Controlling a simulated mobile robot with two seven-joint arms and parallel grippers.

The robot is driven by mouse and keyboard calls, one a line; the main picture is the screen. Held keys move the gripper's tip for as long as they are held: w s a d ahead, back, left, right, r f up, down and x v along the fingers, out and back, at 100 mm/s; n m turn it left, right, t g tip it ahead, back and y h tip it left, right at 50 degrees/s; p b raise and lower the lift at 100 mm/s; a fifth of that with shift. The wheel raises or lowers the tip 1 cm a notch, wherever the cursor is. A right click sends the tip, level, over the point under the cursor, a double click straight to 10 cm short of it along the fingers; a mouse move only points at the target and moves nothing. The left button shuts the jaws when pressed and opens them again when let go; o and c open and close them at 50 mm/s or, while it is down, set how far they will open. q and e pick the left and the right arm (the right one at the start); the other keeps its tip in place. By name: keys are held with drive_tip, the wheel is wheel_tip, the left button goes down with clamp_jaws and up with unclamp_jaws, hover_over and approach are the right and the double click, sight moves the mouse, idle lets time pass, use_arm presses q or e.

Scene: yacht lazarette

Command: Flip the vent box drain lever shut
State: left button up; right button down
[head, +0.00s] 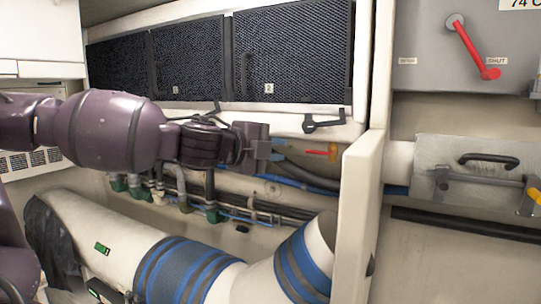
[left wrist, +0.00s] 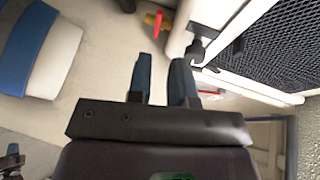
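Which lever is the vent box drain lever cannot be told for certain. A small red lever with a yellow end (head: 320,152) sticks out below the dark mesh panels in the head view. A similar red and yellow lever (left wrist: 157,22) shows at the top of the left wrist view. A larger red lever (head: 470,46) is on the grey panel at upper right, its knob end by a label reading SHUT. My left gripper (head: 278,151) is left of the small red lever, apart from it. Its two fingers (left wrist: 162,80) are apart with nothing between them.
Black latch handles (head: 323,123) sit under the mesh panels (head: 292,52). A white upright partition (head: 357,215) stands right of my gripper. Hoses and pipes (head: 270,210) run below, above a wide white duct with blue bands (head: 185,270). A metal box with a black handle (head: 470,185) is at right.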

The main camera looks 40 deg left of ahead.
use_arm(q)
drive_tip(key=shift+s, duration=0.55)
use_arm(e)
drive_tip(key=shift+w, duration=0.35)
use_arm(q)
drive_tip(key=shift+r, duration=0.1)
use_arm(e)
drive_tip(key=shift+r, duration=0.15)
drive_tip(key=shift+s, duration=0.1)
